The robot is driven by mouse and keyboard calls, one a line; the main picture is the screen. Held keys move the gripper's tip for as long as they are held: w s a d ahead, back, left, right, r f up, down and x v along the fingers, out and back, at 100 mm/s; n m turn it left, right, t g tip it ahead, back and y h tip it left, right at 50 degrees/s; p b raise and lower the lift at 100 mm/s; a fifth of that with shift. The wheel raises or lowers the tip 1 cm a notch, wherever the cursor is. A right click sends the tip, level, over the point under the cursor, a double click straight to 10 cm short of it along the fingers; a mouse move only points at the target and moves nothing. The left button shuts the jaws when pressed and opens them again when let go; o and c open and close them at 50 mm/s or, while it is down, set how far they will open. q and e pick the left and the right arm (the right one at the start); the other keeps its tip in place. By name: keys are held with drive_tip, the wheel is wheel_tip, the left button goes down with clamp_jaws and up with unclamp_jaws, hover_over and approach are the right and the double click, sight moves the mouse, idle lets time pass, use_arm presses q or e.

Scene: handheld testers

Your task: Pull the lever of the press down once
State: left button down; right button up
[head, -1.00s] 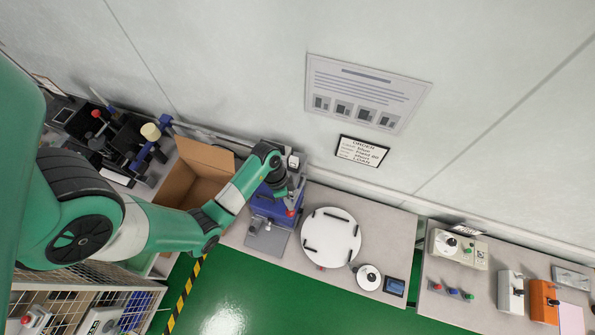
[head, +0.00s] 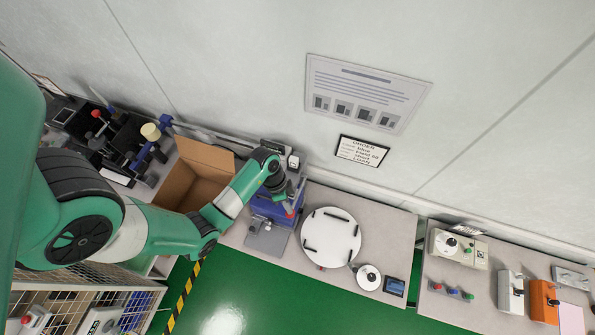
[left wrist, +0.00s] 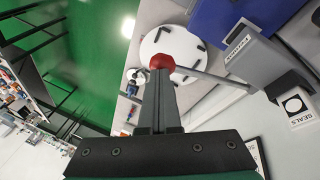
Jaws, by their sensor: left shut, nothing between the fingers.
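The blue press (head: 268,214) stands on the bench beside the white round turntable, partly hidden by my left arm. Its lever is a thin metal rod (left wrist: 212,77) running out from a grey pivot block (left wrist: 250,58) to a red ball knob (left wrist: 162,61). My left gripper (head: 289,203) is over the press. In the left wrist view its fingers (left wrist: 160,80) are shut and empty, with their tips overlapping the edge of the knob. Whether they touch it, I cannot tell. My right gripper is not in view.
A white turntable (head: 331,231) with black bars lies right of the press. An open cardboard box (head: 207,155) stands to its left. A small round dial (head: 369,277) and a dark-screened device (head: 394,287) sit near the bench's right end. Green floor lies in front.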

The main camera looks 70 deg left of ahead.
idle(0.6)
use_arm(q)
drive_tip(key=w+a+r, duration=0.6)
drive_tip(key=a+r, duration=0.1)
drive_tip(key=a, duration=0.1)
drive_tip(key=shift+r, duration=0.35)
idle(1.1)
drive_tip(key=shift+r, duration=0.1)
drive_tip(key=shift+w+a+r, duration=0.6)
drive_tip(key=shift+a+r, duration=0.15)
drive_tip(key=shift+a, duration=0.05)
drive_tip(key=shift+w+a+r, duration=0.55)
drive_tip(key=shift+a+r, duration=0.15)
drive_tip(key=shift+a, duration=0.05)
